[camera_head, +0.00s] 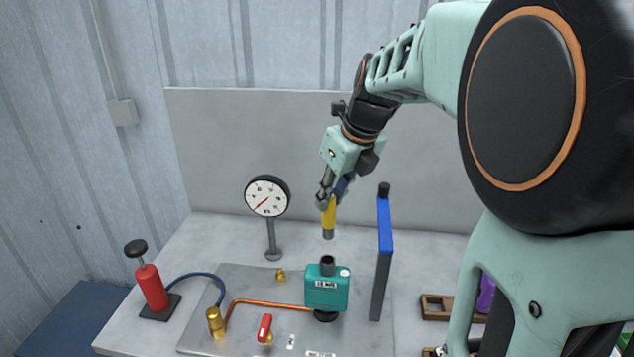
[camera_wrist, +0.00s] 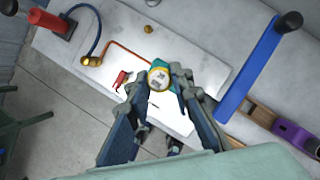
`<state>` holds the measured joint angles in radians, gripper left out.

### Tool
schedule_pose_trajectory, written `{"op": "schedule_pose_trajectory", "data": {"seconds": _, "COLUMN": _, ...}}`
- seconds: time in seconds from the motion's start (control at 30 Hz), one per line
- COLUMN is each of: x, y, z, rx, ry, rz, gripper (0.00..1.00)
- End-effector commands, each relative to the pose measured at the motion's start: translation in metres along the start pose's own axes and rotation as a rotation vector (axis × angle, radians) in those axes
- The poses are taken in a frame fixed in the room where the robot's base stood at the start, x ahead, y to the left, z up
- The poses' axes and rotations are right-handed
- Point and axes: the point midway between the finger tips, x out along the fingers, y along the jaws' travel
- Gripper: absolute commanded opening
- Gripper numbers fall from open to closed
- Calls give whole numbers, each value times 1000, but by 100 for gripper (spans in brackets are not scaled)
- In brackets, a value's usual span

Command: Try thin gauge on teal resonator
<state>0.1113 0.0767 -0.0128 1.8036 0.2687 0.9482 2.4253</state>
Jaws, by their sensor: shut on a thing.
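The teal resonator (camera_head: 327,291) stands on the metal plate, with a dark open neck on its top and a white label on its front. My gripper (camera_head: 329,196) is shut on a yellow plug-like gauge (camera_head: 328,216) with a grey lower end. The gauge hangs nearly upright above the neck, apart from it, with a clear gap. In the wrist view, the gauge's round yellow-rimmed end (camera_wrist: 159,79) sits between the fingertips and hides much of the teal resonator (camera_wrist: 181,76). Its marking is too small to read.
A dial gauge (camera_head: 267,196) on a post stands behind left. A red hand pump (camera_head: 152,287), brass fitting (camera_head: 215,321) and red-handled valve (camera_head: 265,328) are left. A wooden rack (camera_head: 436,306) holds a purple item.

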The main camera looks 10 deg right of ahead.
Motion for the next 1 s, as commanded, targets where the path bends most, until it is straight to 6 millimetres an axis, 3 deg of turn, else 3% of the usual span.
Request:
{"op": "schedule_pose_trajectory", "data": {"seconds": 0.6, "x": 49, "y": 0, "z": -20, "rx": -1, "ry": 0, "rz": 0, "gripper": 0}}
{"op": "schedule_pose_trajectory", "data": {"seconds": 1.0, "x": 54, "y": 0, "z": -22, "rx": -1, "ry": 0, "rz": 0, "gripper": 0}}
